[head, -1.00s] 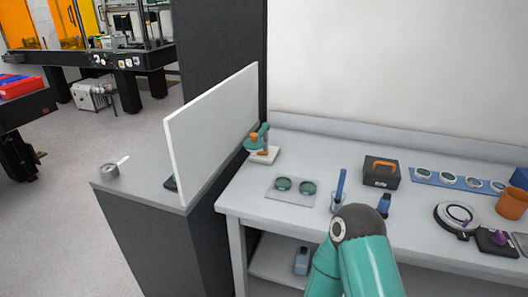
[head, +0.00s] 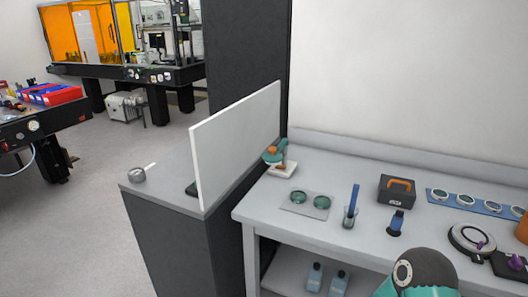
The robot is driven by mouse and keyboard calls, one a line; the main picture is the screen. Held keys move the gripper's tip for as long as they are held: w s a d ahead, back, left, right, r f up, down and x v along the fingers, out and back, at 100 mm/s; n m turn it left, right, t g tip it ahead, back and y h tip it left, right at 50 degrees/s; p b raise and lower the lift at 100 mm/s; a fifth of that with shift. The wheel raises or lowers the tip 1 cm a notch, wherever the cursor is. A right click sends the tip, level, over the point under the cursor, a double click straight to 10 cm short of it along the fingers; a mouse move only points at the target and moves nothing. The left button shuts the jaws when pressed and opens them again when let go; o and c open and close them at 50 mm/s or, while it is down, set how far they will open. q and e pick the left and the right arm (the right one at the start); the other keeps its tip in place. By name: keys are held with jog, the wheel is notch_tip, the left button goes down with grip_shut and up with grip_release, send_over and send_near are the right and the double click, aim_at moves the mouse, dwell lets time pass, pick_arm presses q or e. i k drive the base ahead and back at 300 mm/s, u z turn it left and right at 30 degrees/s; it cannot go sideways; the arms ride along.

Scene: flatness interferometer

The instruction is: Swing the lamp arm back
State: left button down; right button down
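I cannot make out a lamp arm for certain. A small teal and orange device (head: 274,156) on a white base (head: 282,169) stands at the bench's back left corner, beside the far end of a white upright panel (head: 238,140); it may be the lamp, but it is too small to tell. The panel hides most of what is behind it; only a dark edge (head: 191,189) shows at its left. A teal link of one of my arms (head: 425,272) shows at the bottom right. Neither gripper is in view.
The bench (head: 330,240) carries a plate with two green discs (head: 299,197), a blue stick in a beaker (head: 351,215), a blue bottle (head: 396,222), a dark toolbox (head: 396,190), a blue strip of round optics (head: 438,194) and a ring-shaped stage (head: 470,238). A round metal item (head: 137,175) sits on the dark cabinet.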

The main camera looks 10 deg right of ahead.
aim_at(273, 157)
jog(key=z, duration=0.05)
jog(key=i, duration=1)
jog(key=u, duration=0.05)
